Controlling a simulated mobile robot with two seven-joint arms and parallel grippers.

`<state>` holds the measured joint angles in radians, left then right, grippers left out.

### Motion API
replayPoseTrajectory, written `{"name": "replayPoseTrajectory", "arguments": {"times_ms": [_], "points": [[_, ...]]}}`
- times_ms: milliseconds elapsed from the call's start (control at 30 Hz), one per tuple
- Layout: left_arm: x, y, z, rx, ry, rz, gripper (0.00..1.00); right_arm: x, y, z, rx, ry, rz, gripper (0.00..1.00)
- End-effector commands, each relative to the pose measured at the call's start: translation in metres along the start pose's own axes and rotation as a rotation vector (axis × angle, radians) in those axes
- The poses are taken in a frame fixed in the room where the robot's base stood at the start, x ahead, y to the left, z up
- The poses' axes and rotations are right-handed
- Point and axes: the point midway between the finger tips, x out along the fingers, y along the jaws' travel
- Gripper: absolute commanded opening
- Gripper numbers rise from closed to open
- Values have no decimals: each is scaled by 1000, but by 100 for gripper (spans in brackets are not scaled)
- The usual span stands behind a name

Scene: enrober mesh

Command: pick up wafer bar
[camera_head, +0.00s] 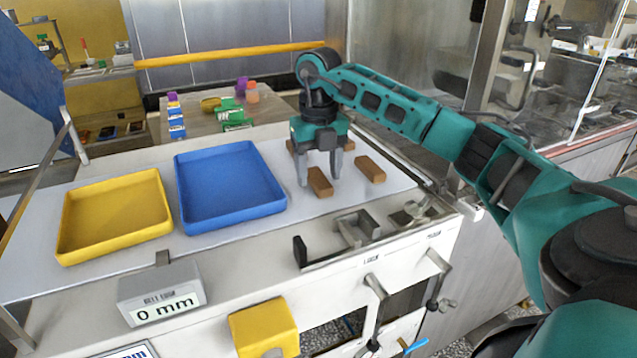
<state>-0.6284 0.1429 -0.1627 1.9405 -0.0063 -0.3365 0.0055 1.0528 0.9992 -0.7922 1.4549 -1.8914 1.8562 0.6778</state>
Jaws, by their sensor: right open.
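Several brown wafer bars lie on the white surface on the right. One wafer bar (320,182) lies nearest the front, just below my right gripper. A second wafer bar (370,169) lies to its right, and others show partly behind the gripper. My right gripper (320,180) points down over the bars with its fingers apart. One finger is beside the left of the front bar. I cannot tell whether it touches any bar. My left gripper is not in view.
A blue tray (228,222) and a yellow tray (115,252) stand empty left of the bars. A grey display box (160,290) reading "0 mm" is at the front. A metal bracket (357,232) stands near the front edge. Boxes and bottles stand on a table behind.

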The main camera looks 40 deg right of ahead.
Motion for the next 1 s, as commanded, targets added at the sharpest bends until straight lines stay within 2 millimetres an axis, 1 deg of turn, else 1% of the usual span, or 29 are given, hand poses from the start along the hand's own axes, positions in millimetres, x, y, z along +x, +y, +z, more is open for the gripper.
{"name": "replayPoseTrajectory", "arguments": {"times_ms": [33,100,300,367,800,1000], "points": [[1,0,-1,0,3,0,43,5,0,0,0,0,0,62],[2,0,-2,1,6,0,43,7,0,0,-1,-1,0,62],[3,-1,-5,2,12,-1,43,7,0,0,-1,-1,0,62],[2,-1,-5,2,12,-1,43,7,0,0,-1,-1,0,57],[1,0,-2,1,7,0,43,7,0,0,-1,-1,1,15],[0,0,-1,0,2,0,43,7,0,0,-1,-1,1,14]]}}
